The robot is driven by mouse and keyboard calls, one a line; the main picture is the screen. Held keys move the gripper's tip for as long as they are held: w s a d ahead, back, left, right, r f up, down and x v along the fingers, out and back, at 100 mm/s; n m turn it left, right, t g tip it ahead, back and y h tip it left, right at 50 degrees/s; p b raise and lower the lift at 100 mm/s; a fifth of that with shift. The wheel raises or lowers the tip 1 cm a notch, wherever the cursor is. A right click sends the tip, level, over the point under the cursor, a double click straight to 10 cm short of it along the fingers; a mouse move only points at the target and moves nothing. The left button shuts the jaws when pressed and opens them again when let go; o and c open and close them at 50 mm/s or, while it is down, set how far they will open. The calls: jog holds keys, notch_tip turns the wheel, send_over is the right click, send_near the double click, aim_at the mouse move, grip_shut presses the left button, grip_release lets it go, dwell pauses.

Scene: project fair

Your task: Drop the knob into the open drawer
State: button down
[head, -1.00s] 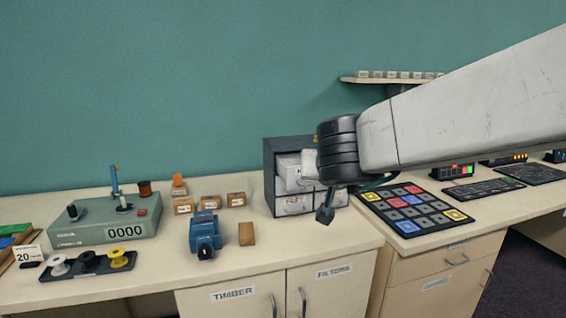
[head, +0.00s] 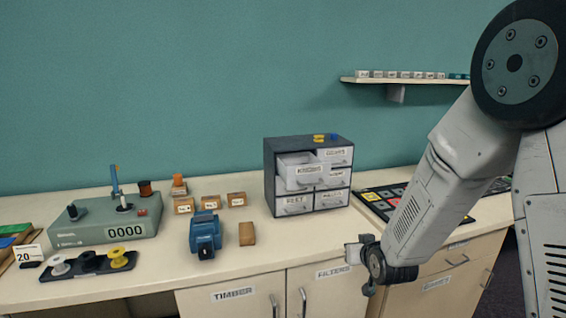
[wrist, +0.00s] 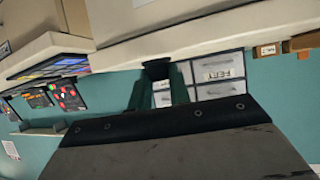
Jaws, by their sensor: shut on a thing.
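A dark grey drawer cabinet (head: 268,172) stands on the bench in the head view. Its pulled-out upper-left drawer (head: 309,172) is labelled like "KNOBS". In the head view my wrist is low, in front of the bench edge and right of the cabinet. The fingers and the held knob cannot be made out there.
A blue device (head: 204,235), a wooden block (head: 247,234) and a counter box (head: 108,222) stand to the left. A button panel (head: 375,203) lies right of the cabinet. A wall shelf (head: 405,82) hangs above.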

jog(key=s+d+f+m+h, duration=0.1)
jog(key=d+f, duration=0.4)
jog(key=d, duration=0.1)
jog(key=shift+f, duration=0.35)
